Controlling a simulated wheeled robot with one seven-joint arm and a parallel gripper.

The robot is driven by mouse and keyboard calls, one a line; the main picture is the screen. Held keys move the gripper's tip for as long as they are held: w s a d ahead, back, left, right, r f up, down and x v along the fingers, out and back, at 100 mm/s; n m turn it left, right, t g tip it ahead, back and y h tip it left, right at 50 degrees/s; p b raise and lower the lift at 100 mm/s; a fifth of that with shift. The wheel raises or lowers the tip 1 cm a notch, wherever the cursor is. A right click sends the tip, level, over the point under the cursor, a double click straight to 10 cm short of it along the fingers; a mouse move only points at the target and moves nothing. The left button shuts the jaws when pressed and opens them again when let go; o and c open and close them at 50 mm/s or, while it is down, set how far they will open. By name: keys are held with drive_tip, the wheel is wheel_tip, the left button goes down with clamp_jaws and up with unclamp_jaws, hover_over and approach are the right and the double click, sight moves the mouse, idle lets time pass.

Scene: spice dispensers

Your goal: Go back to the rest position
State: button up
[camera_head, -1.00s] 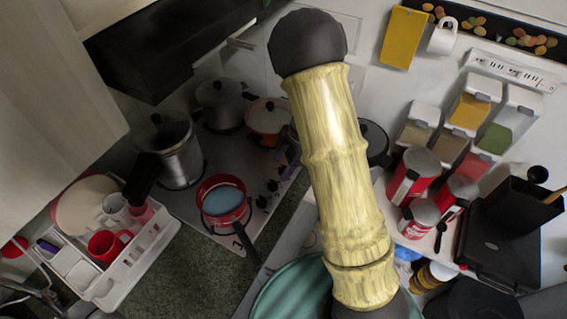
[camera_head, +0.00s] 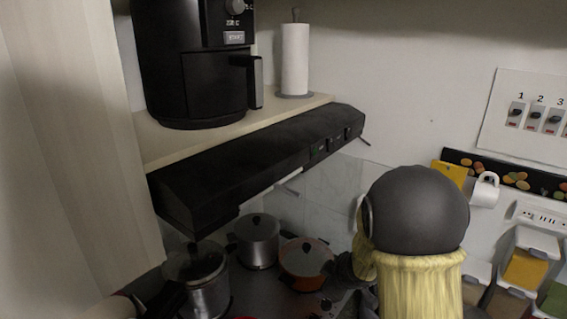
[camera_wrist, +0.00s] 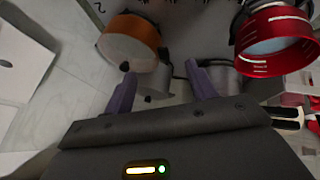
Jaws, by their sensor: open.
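My gripper (camera_wrist: 162,82) shows in the wrist view with its two purple fingers apart and nothing between them. An orange pot (camera_wrist: 130,42) lies beyond the left finger and a red pot (camera_wrist: 274,38) beyond the right one, both apart from the fingers as far as I can tell. In the head view my arm rises at the lower right, and I cannot make out the gripper's fingers there. Spice dispensers, one with yellow contents (camera_head: 525,268) and one with green (camera_head: 558,298), hang at the lower right edge, partly cut off.
A black range hood (camera_head: 255,165) juts out above the stove, under a shelf with a black air fryer (camera_head: 195,70) and a paper towel roll (camera_head: 295,58). Lidded pots (camera_head: 258,240) stand below. A white mug (camera_head: 484,190) hangs on the wall. A wooden cabinet side (camera_head: 75,140) fills the left.

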drive_tip(key=s+d+m+g+h+b, duration=0.2)
drive_tip(key=s+m, duration=0.9)
drive_tip(key=s, duration=0.8)
drive_tip(key=shift+d+r+m+g+h+b, duration=0.3)
drive_tip(key=shift+d+m+g+b, duration=0.15)
drive_tip(key=shift+d+g, duration=0.4)
drive_tip(key=shift+a, duration=0.1)
